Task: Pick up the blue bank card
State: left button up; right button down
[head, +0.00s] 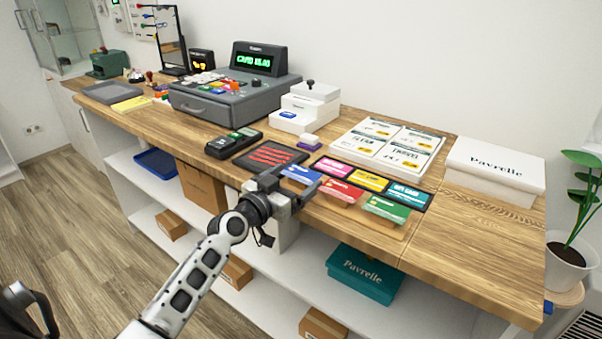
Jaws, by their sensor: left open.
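My left gripper (297,183) is open at the counter's front edge, right by the blue card. Its fingers point toward the card and partly cover it from this view. I cannot tell whether they touch it. Nothing shows between the fingers. A red card (340,191) and a green card (387,208) lie to the right in the same row.
Behind lie pink (332,167), yellow (367,179) and dark teal (407,196) cards. A black mat with red stripes (270,157) lies left of the blue card. The right front counter is clear.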

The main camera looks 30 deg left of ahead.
pick_arm(q)
jog(key=shift+c, duration=0.3)
jog(key=c, duration=0.7)
jog(key=shift+o, duration=0.2)
jog(key=shift+r, duration=0.1)
